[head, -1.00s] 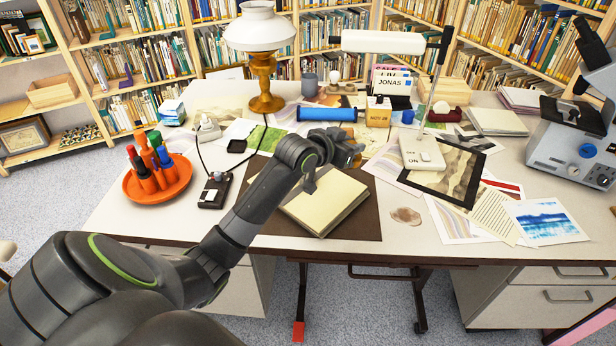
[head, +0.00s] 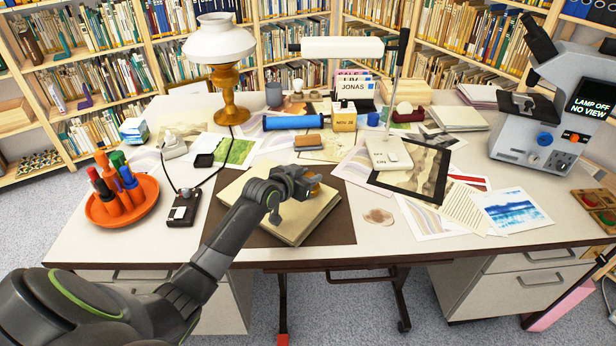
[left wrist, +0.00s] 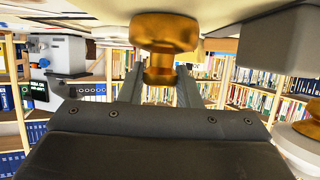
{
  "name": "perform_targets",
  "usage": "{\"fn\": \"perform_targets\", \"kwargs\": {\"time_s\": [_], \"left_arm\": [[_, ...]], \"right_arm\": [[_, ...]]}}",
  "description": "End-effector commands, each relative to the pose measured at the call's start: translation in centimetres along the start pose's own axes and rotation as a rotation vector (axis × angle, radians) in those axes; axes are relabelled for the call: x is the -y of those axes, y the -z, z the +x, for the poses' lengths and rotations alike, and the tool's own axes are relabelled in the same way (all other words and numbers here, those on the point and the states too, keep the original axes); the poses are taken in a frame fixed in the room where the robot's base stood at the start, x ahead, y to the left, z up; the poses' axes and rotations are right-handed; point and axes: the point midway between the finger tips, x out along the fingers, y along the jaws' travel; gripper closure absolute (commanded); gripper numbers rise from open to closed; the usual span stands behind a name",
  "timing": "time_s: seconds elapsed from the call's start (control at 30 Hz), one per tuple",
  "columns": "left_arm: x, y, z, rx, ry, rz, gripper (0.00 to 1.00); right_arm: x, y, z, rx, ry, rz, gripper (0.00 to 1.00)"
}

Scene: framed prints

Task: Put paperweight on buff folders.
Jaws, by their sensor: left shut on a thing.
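The buff folders (head: 297,226) lie as a cream stack on a dark brown desk mat (head: 335,232) at the front middle of the desk. My left gripper (head: 303,184) is over the back part of the stack. It is shut on the brass paperweight (head: 314,185), which is partly hidden by the fingers in the head view. In the left wrist view the paperweight (left wrist: 165,35) shows as a golden waisted knob between the two fingers (left wrist: 160,88), its wide end close to a pale surface. Whether it touches the folders I cannot tell. My right gripper is out of view.
A brass lamp (head: 228,85) and an orange pen dish (head: 120,205) stand to the left. A black device (head: 184,208) with a cord lies left of the mat. A blue roll (head: 293,122) lies behind; a black frame (head: 415,170) and a microscope (head: 548,105) are right.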

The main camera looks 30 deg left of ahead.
Motion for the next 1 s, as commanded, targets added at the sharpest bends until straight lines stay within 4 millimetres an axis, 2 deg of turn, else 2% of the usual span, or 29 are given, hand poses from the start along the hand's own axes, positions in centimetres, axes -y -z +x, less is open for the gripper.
{"fn": "perform_targets", "kwargs": {"time_s": [0.33,0.37,0.5,0.87,1.0], "left_arm": [[0.0,-0.1,0.1,-0.006,0.000,0.002,1.00],[0.0,-0.2,0.1,-0.003,0.000,0.001,0.67],[0.0,-0.2,0.1,-0.002,0.000,0.001,0.49],[0.0,0.3,-0.1,-0.003,0.000,0.001,0.48],[0.0,0.0,-1.3,-0.002,0.000,0.003,0.48]], "right_arm": [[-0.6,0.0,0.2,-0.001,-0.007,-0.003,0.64],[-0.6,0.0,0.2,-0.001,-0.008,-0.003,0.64],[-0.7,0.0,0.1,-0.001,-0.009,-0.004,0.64],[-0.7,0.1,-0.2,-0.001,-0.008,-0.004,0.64],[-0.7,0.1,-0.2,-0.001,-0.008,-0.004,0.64]]}}
